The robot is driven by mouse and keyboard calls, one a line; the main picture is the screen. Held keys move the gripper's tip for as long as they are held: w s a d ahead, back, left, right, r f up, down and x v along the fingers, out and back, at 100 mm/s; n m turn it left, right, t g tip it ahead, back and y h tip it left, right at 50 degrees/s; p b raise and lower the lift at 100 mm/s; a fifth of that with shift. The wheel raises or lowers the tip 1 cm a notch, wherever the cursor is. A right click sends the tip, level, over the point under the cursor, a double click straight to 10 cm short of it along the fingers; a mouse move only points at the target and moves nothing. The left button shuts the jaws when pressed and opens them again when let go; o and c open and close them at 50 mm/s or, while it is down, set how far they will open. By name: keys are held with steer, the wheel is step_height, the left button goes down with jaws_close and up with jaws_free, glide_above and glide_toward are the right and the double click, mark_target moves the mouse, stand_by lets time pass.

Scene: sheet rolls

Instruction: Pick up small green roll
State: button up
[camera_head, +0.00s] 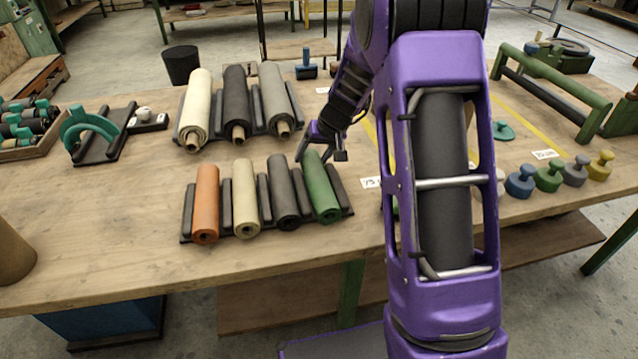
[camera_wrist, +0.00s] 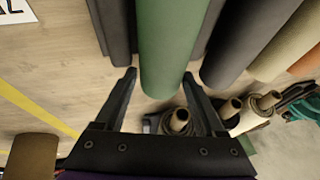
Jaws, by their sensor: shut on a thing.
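The small green roll (camera_head: 321,190) lies at the right end of the front dark rack (camera_head: 341,190), in line with the other small rolls. My gripper (camera_head: 315,153) is at its far end, reaching down from behind, with a finger on each side. In the wrist view, the green roll (camera_wrist: 168,45) runs between the two fingers of my gripper (camera_wrist: 159,78), which are shut on its end. The contact itself is partly hidden. The roll appears still in its slot; I cannot tell any lift.
Orange (camera_head: 206,203), cream (camera_head: 245,191) and dark grey (camera_head: 283,188) small rolls lie left of it in the same rack. Larger rolls (camera_head: 236,103) lie on a rack behind. Coloured knobbed weights (camera_head: 549,176) stand at the right. The table front (camera_head: 120,265) is clear.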

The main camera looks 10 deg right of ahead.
jaws_close()
steer(key=shift+r, duration=0.1)
